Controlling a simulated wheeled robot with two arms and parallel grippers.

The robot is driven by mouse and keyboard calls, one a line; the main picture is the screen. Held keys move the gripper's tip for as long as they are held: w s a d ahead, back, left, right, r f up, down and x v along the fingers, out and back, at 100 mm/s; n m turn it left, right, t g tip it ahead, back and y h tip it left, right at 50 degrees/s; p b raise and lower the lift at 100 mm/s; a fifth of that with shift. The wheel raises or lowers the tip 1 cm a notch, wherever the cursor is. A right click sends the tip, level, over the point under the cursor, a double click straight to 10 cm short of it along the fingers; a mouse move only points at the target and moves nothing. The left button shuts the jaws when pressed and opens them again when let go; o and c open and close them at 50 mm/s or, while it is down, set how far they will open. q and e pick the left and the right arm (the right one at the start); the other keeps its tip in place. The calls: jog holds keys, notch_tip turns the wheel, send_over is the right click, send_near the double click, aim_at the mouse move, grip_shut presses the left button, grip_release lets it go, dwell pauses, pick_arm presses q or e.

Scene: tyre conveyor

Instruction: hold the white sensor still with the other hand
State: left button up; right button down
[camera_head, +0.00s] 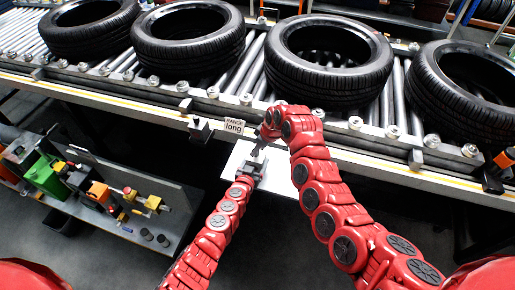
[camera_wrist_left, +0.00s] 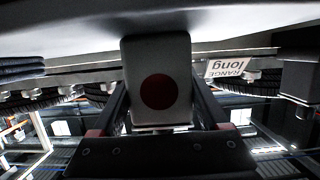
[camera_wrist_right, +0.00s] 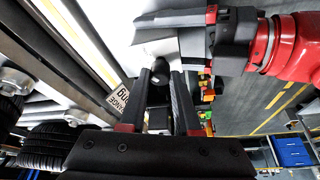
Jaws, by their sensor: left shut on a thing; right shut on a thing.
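The white sensor (camera_wrist_left: 158,65) is a pale box with a dark red round face in the left wrist view. My left gripper (camera_wrist_left: 158,118) is shut on it, one finger along each side. In the head view my left gripper (camera_head: 254,168) is over a white plate (camera_head: 278,176), below the conveyor edge; the sensor is hard to make out there. My right gripper (camera_head: 261,140) is just above the left one. In the right wrist view my right gripper (camera_wrist_right: 160,88) is shut on a small dark thing (camera_wrist_right: 152,72), partly hidden between the fingers.
A "RANGE long" sign (camera_head: 234,126) hangs at the conveyor's front rail (camera_head: 140,98). Several black tyres (camera_head: 328,62) lie on the rollers. A grey bench (camera_head: 125,200) with a green bin (camera_head: 46,176) and small parts stands at left. The two grippers are close together.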

jog(key=shift+m+t, duration=0.3)
jog(key=shift+m, duration=0.5)
jog(key=c, duration=0.6)
grip_release()
jog(key=v, duration=1.2)
jog(key=shift+a, duration=0.25)
pick_arm(q)
jog(key=o, duration=1.2)
jog(key=shift+c, duration=0.2)
